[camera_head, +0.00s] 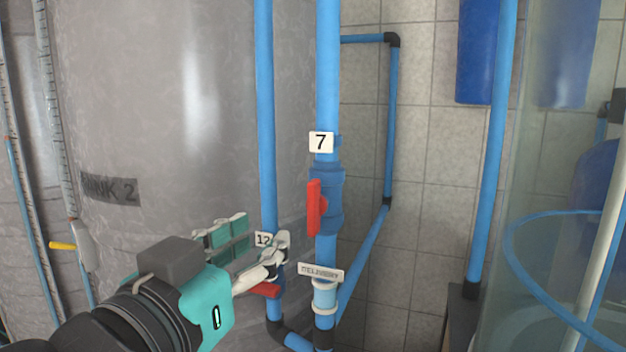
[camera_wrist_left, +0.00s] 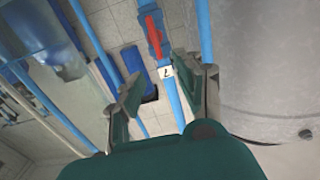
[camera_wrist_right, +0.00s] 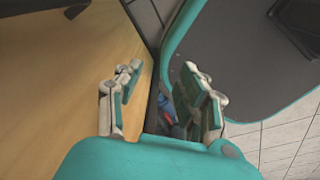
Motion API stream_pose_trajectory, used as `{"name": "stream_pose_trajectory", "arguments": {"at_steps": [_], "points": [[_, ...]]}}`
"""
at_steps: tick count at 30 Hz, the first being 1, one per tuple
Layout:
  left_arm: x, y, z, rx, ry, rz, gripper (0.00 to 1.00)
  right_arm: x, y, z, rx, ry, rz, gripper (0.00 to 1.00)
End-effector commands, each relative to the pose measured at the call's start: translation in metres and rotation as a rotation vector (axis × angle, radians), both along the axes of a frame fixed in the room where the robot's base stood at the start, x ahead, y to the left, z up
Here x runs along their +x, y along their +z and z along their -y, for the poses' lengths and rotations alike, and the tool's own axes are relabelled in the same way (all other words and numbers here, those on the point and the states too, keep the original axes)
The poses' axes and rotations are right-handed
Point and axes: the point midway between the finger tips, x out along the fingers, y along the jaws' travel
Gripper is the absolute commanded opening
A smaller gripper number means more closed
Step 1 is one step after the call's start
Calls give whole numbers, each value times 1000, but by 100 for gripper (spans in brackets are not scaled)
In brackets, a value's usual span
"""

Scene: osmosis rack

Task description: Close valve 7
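Valve 7 has a red handle (camera_head: 314,207) on a blue body on a vertical blue pipe, under a white label "7" (camera_head: 321,142). The handle points up and down, along the pipe. In the left wrist view the red handle (camera_wrist_left: 153,36) and label (camera_wrist_left: 165,72) show ahead, beyond the fingertips. My left gripper (camera_head: 256,238) is open and empty, to the left of and below the valve 7 handle, not touching it. My right gripper (camera_wrist_right: 158,82) is open and empty; it is outside the head view.
Valve 12's label (camera_head: 263,240) and red handle (camera_head: 265,290) lie close behind my left fingers. A "DELIVERY" tag (camera_head: 321,272) hangs below valve 7. The large grey tank (camera_head: 150,110) stands at left. The right wrist view shows a wooden surface (camera_wrist_right: 50,90).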

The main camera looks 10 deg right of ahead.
Motion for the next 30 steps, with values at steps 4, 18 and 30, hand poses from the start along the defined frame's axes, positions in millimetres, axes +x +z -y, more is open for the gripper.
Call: {"name": "stream_pose_trajectory", "arguments": {"at_steps": [4,18,30], "points": [[6,6,3,3,1,-4,36,0,33,-1,1,0,0,40],[53,-1,41,9,-10,-4,36,0,72,0,1,0,0,40],[115,-1,83,7,-11,0,36,0,93,0,0,0,0,40]]}}
